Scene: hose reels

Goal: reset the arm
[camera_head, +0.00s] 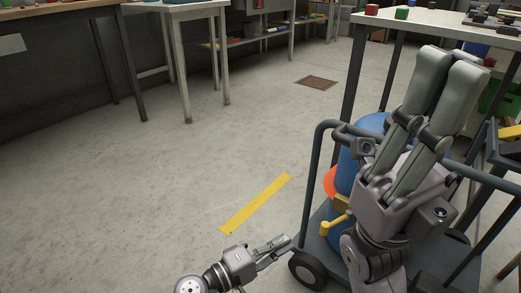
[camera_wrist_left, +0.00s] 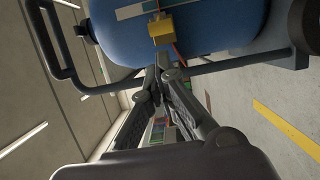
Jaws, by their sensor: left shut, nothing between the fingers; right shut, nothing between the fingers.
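My left gripper (camera_head: 283,243) is low in the head view, beside the wheel of a dark cart. Its fingers are shut and empty. In the left wrist view the left gripper (camera_wrist_left: 164,62) points toward a blue tank (camera_wrist_left: 205,25) with a yellow block (camera_wrist_left: 160,27) on it. I cannot tell whether the fingertips touch the cart. My right gripper (camera_head: 450,72) is large and close at the right of the head view. Its two fingers point up side by side, shut and empty. It hides part of the cart behind it.
The cart (camera_head: 312,170) carries the blue tank (camera_head: 346,172), with an orange disc (camera_head: 330,182) and a yellow valve handle (camera_head: 337,223). A white table (camera_head: 425,18) stands behind it. Clear floor with a yellow stripe (camera_head: 256,204) lies left; benches (camera_head: 180,8) stand at the back.

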